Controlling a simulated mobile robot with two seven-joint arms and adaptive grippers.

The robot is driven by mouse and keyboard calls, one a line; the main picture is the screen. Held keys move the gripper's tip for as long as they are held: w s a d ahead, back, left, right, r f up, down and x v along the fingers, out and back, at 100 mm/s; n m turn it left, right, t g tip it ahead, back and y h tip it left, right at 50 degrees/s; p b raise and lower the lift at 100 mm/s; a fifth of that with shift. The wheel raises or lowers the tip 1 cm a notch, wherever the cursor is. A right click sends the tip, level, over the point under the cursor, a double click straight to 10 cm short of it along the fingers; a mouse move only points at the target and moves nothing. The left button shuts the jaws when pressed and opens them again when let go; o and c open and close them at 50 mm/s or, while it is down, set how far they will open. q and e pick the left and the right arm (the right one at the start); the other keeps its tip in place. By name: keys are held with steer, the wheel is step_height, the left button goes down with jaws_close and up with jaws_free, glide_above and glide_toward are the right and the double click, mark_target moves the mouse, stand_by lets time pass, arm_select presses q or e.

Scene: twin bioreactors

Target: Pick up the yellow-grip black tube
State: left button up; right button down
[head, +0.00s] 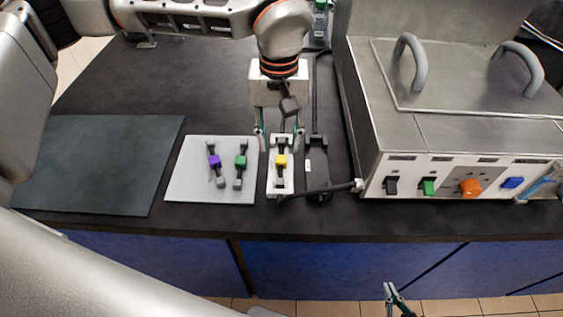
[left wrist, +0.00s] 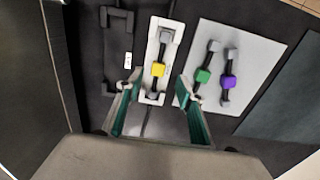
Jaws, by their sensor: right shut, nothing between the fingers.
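The yellow-grip black tube (head: 280,161) lies in a narrow white holder (head: 272,190) on the dark bench. It also shows in the left wrist view (left wrist: 158,70), lengthwise in the holder with its yellow grip near the middle. My left gripper (head: 280,145) is open and empty, pointing down over the holder, one finger on each side of it. In the left wrist view its fingertips (left wrist: 160,84) are apart, with the tube between and just beyond them; I cannot tell the exact height gap. My right gripper (head: 388,288) is shut and empty, low in front of the bench.
A light grey plate (head: 187,187) holds a purple-grip tube (head: 215,162) and a green-grip tube (head: 240,162) left of the holder. An empty-looking black holder (head: 317,165) stands right of it. A steel unit (head: 410,150) with knobs blocks the right. A dark mat (head: 95,160) lies far left.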

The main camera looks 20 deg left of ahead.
mark_target(281, 158)
arm_select(q)
steer(key=f, duration=0.6)
steer(key=shift+w+d, duration=0.1)
steer(key=shift+w, duration=0.15)
steer(key=shift+c, duration=0.5)
steer(key=c, duration=1)
